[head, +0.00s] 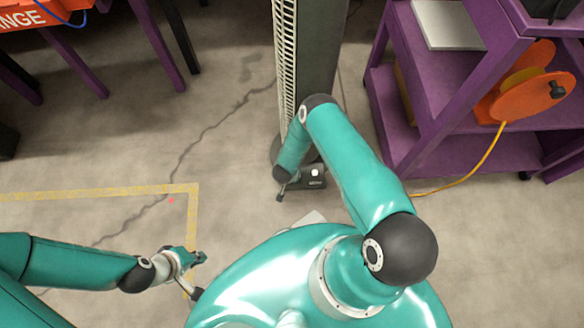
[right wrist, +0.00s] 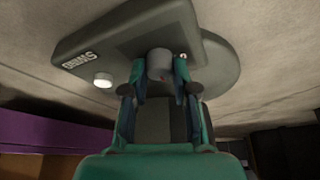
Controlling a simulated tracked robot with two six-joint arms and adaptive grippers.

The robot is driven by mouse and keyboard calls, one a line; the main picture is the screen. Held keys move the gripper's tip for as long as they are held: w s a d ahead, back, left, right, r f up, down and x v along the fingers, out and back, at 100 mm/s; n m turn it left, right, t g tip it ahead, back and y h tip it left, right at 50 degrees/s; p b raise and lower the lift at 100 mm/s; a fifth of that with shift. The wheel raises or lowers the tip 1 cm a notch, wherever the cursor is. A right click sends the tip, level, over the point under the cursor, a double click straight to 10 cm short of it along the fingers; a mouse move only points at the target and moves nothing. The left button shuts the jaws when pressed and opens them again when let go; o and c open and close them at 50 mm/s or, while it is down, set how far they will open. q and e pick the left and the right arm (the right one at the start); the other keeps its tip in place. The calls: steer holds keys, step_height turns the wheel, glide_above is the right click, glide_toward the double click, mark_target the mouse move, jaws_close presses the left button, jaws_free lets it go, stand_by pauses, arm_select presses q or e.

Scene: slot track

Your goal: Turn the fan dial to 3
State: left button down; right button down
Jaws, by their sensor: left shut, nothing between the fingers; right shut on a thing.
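The tall tower fan (head: 312,50) stands upright at the centre of the head view. Its dark control box (head: 316,183) sits at its foot and shows a round white button. In the right wrist view the panel (right wrist: 110,45) carries the label SWING, upside down, beside the white button (right wrist: 103,80). My right gripper (right wrist: 161,74) is shut on the grey round fan dial (right wrist: 160,60), one finger on each side. My left gripper (head: 200,257) is shut and empty, low at left.
A purple shelf cart (head: 430,130) stands right of the fan, holding an orange cable reel (head: 530,85). Its yellow cable (head: 485,160) runs onto the floor. Purple table legs (head: 160,45) stand at upper left. Yellow tape (head: 100,193) marks the cracked, mostly clear floor at left.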

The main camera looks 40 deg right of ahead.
steer(key=m, duration=0.1)
steer(key=m+b, duration=0.1)
steer(key=m+g+b, duration=0.1)
steer(key=shift+w+a+f+m, duration=0.2)
steer(key=shift+a+m, duration=0.05)
steer(key=shift+m, duration=0.05)
steer(key=m+b, duration=0.1)
steer(key=m+g+b, duration=0.1)
steer(key=m+b, duration=0.1)
steer(key=shift+w+m+g+h, duration=0.2)
steer(key=shift+m+g+h, duration=0.1)
steer(key=m+g+b, duration=0.1)
steer(key=m+b, duration=0.1)
steer(key=m, duration=0.1)
steer(key=shift+w+r+m, duration=0.1)
steer(key=shift+m, duration=0.2)
steer(key=shift+d+r+m+g+b, duration=0.1)
steer(key=shift+m+g+b, duration=0.6)
steer(key=shift+m, duration=0.5)
steer(key=shift+d, duration=0.1)
steer(key=c, duration=1)
jaws_free()
steer(key=shift+o, duration=0.3)
